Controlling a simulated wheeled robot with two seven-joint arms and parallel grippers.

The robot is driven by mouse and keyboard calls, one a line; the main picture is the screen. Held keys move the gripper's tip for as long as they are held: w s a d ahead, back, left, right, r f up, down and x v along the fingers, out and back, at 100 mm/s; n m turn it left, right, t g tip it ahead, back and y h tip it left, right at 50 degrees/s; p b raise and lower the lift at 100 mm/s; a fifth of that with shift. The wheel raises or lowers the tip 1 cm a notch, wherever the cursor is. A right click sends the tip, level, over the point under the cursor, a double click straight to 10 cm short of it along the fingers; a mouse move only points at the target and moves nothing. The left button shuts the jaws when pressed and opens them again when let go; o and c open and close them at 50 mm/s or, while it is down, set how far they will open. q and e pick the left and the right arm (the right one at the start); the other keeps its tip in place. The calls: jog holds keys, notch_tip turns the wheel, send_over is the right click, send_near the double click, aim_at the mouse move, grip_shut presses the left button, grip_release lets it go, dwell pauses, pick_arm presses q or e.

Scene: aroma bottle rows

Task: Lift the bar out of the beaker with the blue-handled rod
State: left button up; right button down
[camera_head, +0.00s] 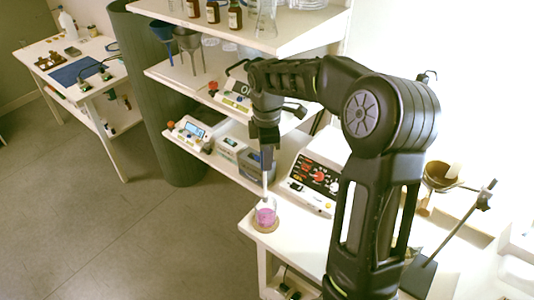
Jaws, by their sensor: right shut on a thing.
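My right gripper (267,148) is above the beaker, pointing down, and shut on the rod. The rod's blue handle (267,158) shows just below the fingers, and its pale shaft (265,184) runs down to the beaker. The rod is close to upright, with its lower end at or inside the beaker; I cannot tell how deep. The bar cannot be made out in the liquid. My left gripper is out of view.
A control box (313,184) with red knobs stands right of the beaker. Shelves (215,160) with instruments and bottles rise behind it. A metal stand (450,232) and a brown bowl (440,176) are at the right. Open floor (150,245) lies to the left.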

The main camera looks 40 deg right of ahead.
notch_tip(320, 180, down, 4)
jog(key=b, duration=0.2)
jog(key=shift+f+b, duration=0.15)
jog(key=shift+b, duration=0.25)
jog(key=shift+f+b, duration=1.75)
jog(key=shift+f, duration=0.65)
jog(key=shift+r, duration=0.1)
jog(key=shift+r+p, duration=3.3)
jog(key=shift+r, duration=0.95)
jog(key=shift+r+p, duration=0.7)
jog(key=shift+r, duration=1.85)
